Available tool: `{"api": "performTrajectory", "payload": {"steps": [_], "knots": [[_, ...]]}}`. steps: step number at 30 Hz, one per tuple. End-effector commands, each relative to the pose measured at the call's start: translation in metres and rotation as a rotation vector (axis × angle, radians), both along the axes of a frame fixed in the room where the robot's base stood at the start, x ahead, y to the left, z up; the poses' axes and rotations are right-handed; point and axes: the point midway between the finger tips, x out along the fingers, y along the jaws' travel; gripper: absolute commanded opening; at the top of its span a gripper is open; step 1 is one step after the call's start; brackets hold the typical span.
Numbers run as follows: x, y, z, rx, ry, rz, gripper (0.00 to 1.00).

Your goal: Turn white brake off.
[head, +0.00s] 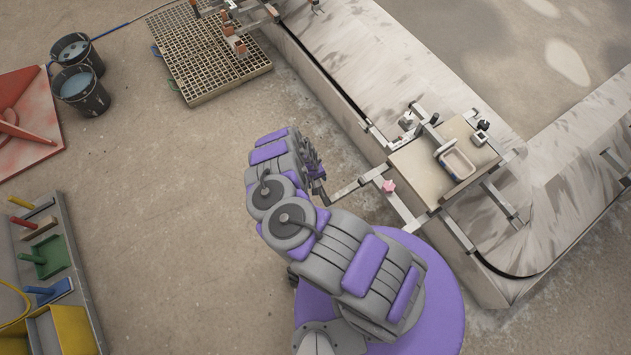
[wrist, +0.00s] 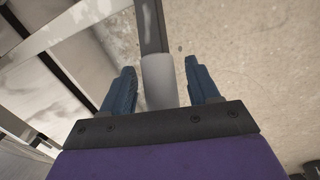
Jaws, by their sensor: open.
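In the wrist view a grey metal bar (wrist: 150,25) ends in a pale, off-white grip (wrist: 159,80). The grip lies between the two blue-grey fingers of my gripper (wrist: 158,85), with a visible gap to the right finger. The fingers are apart. In the head view a grey bar (head: 346,190) sticks out from the tile-topped carousel station (head: 412,175) towards my gripper (head: 318,184); its end is mostly hidden by my arm. A small white piece (head: 407,119) stands at the station's far corner. I cannot tell for sure which is the white brake.
A pink knob (head: 388,186) and a dark knob (head: 483,125) sit at the station's edges, and a shallow basin (head: 443,160) on its top. The concrete track (head: 370,60) runs behind. Buckets (head: 80,90), a grate (head: 205,65) and a tool rack (head: 70,260) stand left. Floor between is clear.

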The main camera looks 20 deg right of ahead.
Motion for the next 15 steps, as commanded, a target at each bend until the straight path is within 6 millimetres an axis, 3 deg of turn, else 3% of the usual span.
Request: {"api": "performTrajectory", "payload": {"steps": [9,15], "knots": [[0.0002,-0.0002,-0.0021,0.000,0.000,0.000,0.60],[0.0002,-0.0001,-0.0020,0.000,0.000,0.000,0.41]]}}
